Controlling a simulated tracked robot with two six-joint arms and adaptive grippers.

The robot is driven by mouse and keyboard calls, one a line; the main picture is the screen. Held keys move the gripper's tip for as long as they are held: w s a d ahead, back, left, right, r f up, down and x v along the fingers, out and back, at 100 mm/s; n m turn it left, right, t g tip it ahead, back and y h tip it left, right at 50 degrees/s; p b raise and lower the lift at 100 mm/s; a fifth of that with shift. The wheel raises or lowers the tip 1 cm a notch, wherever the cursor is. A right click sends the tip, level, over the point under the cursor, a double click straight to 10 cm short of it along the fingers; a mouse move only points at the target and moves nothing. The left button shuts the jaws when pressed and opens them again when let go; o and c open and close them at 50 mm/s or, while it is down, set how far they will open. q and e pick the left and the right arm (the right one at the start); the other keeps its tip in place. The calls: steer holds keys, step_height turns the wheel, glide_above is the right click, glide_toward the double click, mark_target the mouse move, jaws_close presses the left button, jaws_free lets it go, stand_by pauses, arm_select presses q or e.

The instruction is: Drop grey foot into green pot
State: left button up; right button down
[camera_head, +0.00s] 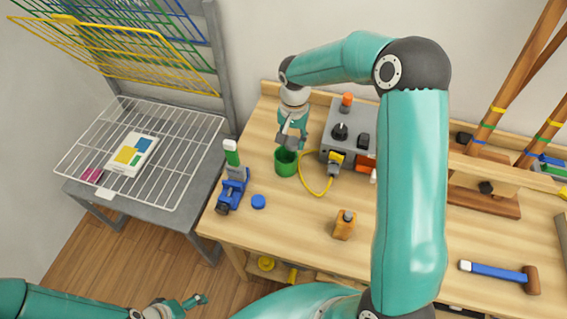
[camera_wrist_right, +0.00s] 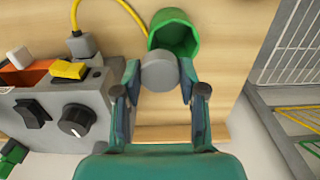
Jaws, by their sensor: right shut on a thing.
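The green pot (camera_head: 286,167) stands on the wooden bench, left of the grey control box. My right gripper (camera_head: 289,140) is just above the pot in the head view. In the right wrist view, this gripper (camera_wrist_right: 160,85) is shut on the round grey foot (camera_wrist_right: 160,71), held between its two fingertips. The green pot (camera_wrist_right: 175,35) shows just beyond the foot, which overlaps part of its rim; I cannot tell the height gap. My left gripper (camera_head: 187,303) is low at the bottom left, away from the bench, too small to tell its opening.
A grey control box (camera_head: 348,128) with knob and yellow cable stands right of the pot. A blue vise (camera_head: 232,188) and blue cap (camera_head: 258,201) are at left, a wooden block (camera_head: 345,225) in front. A hammer (camera_head: 500,272) lies at right. A wire rack (camera_head: 150,150) stands beyond the bench's left edge.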

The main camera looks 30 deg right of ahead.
steer(key=c, duration=0.6)
jaws_free()
step_height(320, 180, up, 12)
steer(key=shift+f, duration=0.1)
stand_by(0.4)
